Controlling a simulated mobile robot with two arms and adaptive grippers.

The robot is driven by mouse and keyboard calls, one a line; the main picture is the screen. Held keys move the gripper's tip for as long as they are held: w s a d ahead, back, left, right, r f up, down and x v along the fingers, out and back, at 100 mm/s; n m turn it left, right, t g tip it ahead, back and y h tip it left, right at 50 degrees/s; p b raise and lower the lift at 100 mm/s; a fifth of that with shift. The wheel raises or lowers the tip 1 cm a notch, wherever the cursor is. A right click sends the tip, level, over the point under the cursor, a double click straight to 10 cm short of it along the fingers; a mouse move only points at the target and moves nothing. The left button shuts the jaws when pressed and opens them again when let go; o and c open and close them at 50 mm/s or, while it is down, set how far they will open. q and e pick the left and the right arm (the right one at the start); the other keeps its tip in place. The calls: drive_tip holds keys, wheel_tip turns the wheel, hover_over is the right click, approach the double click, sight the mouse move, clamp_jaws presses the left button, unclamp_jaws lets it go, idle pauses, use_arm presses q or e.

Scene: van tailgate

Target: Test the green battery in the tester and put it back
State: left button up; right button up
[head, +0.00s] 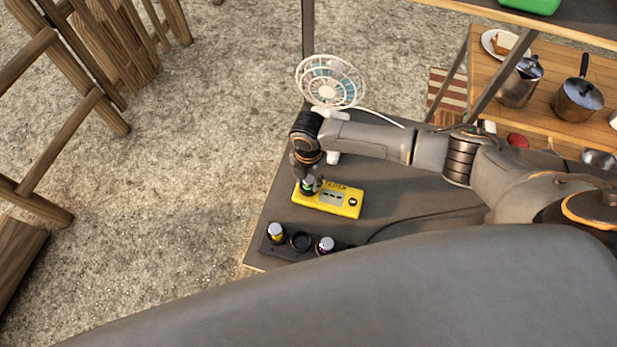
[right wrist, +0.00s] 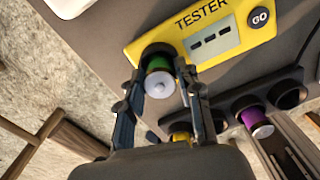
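The yellow tester (head: 338,201) lies on the dark tailgate; the right wrist view shows its GO button (right wrist: 259,18) and small grey windows (right wrist: 210,41). The green battery (right wrist: 160,78) is upright at the round socket on the tester's left end. My right gripper (head: 307,187) is around it from above, its fingertips against both sides. Whether the battery is fully seated is hard to tell. The black rack (head: 345,247) holds a yellow battery (head: 276,232) and a purple battery (head: 325,245), with an empty middle hole (head: 301,241). My left gripper is not in view.
A white fan (head: 330,82) stands just behind the tester. A shelf (head: 551,62) with a metal pot (head: 520,85) and a pan (head: 579,98) is at the back right. A dark cable crosses the tailgate right of the rack. Wooden fencing (head: 60,60) stands left.

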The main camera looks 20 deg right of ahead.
drive_tip(key=shift+o, duration=1.2)
drive_tip(key=shift+r, duration=0.1)
wheel_tip(320, 180, up, 12)
